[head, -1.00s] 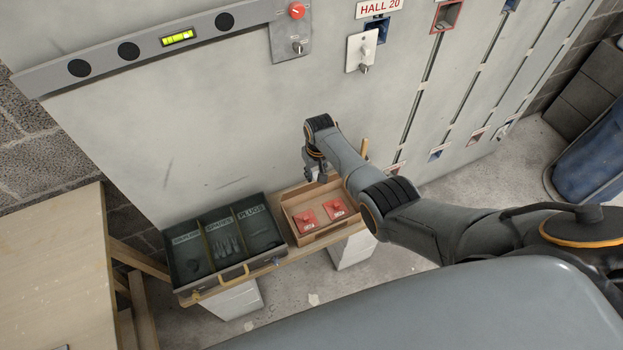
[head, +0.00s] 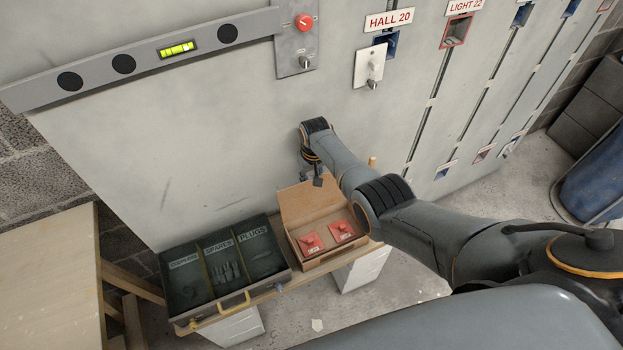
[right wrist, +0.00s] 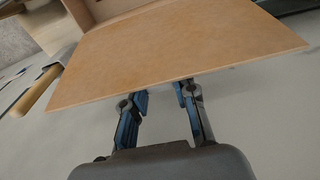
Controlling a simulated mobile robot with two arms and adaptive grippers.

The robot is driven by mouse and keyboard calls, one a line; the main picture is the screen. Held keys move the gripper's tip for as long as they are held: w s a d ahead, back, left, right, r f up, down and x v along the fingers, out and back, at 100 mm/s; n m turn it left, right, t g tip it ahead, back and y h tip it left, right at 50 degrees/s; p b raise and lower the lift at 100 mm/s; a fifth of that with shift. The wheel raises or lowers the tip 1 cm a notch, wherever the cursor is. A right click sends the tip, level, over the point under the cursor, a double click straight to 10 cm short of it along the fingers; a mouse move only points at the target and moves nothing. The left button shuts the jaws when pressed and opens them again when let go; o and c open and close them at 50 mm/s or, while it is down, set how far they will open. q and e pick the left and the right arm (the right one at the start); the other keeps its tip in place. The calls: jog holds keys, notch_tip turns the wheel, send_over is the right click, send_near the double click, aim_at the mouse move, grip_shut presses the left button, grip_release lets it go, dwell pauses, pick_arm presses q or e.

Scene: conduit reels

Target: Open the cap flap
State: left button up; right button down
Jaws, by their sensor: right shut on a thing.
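The cap flap (head: 308,203) is a flat tan board on the far side of an open tan box (head: 322,262). It stands raised, leaning back toward the wall panel. Two red caps (head: 311,243) lie inside the box. My right gripper (head: 318,182) is at the flap's upper edge, shut on it. In the right wrist view the flap (right wrist: 180,45) fills the upper middle, with the blue fingers (right wrist: 162,92) at its near edge; the fingertips are partly hidden by the board. My left gripper is not in view.
A dark tray (head: 226,265) with labelled compartments, one reading SPARES and one PLUGS, stands left of the box on a wooden shelf. The grey wall panel (head: 200,150) rises close behind. A wooden table (head: 50,280) is at the left.

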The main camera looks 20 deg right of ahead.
jog(key=c, duration=1)
grip_release()
jog(key=shift+w+f, duration=0.1)
jog(key=shift+c, duration=0.2)
notch_tip(320, 180, up, 12)
jog(key=s, duration=0.1)
jog(key=shift+s, duration=0.2)
